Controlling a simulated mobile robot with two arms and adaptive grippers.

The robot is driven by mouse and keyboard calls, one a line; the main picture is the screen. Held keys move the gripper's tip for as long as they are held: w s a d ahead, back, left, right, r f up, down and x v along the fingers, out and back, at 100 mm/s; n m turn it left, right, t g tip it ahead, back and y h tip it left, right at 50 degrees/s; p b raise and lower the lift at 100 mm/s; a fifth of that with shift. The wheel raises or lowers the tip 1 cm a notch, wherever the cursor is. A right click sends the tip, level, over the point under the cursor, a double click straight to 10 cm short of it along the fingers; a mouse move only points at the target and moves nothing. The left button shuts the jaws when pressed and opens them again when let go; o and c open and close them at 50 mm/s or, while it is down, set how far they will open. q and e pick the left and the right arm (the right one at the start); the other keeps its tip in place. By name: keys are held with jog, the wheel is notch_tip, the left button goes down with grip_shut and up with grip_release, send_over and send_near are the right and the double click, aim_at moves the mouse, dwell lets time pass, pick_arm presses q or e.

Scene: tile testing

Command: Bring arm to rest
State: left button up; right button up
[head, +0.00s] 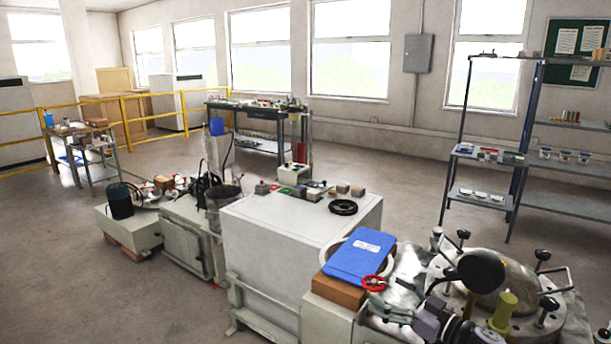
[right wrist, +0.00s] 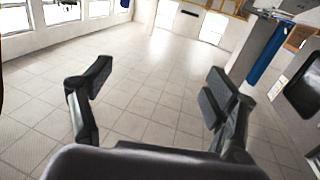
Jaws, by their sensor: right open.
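My right gripper (right wrist: 155,86) shows in the right wrist view with its two dark fingers spread wide. Nothing is between them; tiled floor shows beyond. In the head view my right arm comes in at the bottom right, in front of a round metal vessel with clamp knobs (head: 485,272). There its fingers are hard to tell from the fittings around them. My left gripper is not in view.
A red handwheel (head: 373,283) is close by. A white cabinet (head: 285,232) carries small blocks and a black ring (head: 343,207). Shelves (head: 480,196) stand at right. Open floor (head: 390,165) lies behind.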

jog(key=s+a+f+m+h, duration=0.4)
jog(key=s+f+m+h, duration=0.4)
jog(key=s+f, duration=0.4)
jog(key=s+d+f+n+g+h, duration=0.1)
jog(key=s+d+f+g, duration=0.15)
jog(key=s, duration=0.75)
jog(key=s+d+f+g+h, duration=0.1)
jog(key=s+g, duration=0.3)
jog(key=s, duration=0.6)
jog(key=s+d+f+n+g+h, duration=0.15)
jog(key=s+g, duration=0.25)
jog(key=s, duration=0.6)
notch_tip(320, 180, down, 24)
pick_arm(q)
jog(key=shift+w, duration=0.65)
pick_arm(e)
jog(key=s+d+f+g, duration=0.2)
jog(key=s+f, duration=1.6)
jog(key=shift+d, duration=0.25)
